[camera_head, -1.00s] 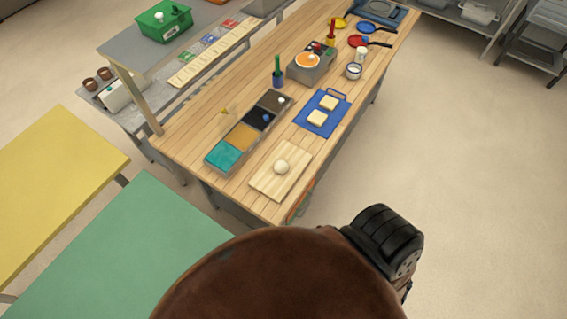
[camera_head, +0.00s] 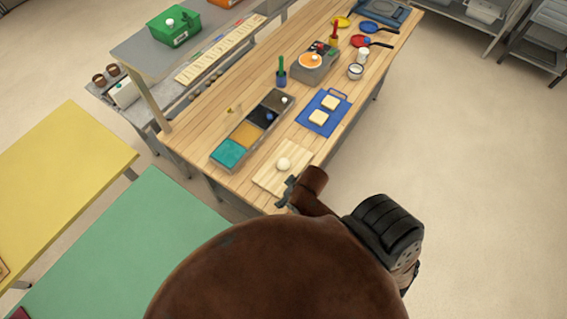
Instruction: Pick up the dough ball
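The dough ball (camera_head: 284,164) is pale and round. It sits on a light wooden board (camera_head: 266,181) at the near end of the long wooden table (camera_head: 205,128). My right gripper (camera_head: 287,192), dark and small, is by the board's near right edge, a short way from the ball and apart from it in the picture. Its arm comes out from behind my brown body. Its fingers are too small to tell open from shut. My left gripper is not in view.
A row of topping bins (camera_head: 228,152) lies left of the board. A blue mat (camera_head: 318,120) with two pale square slices lies beyond it. Farther back stand a grey box (camera_head: 314,72) and a white cup (camera_head: 355,71). A green table (camera_head: 125,250) is at lower left.

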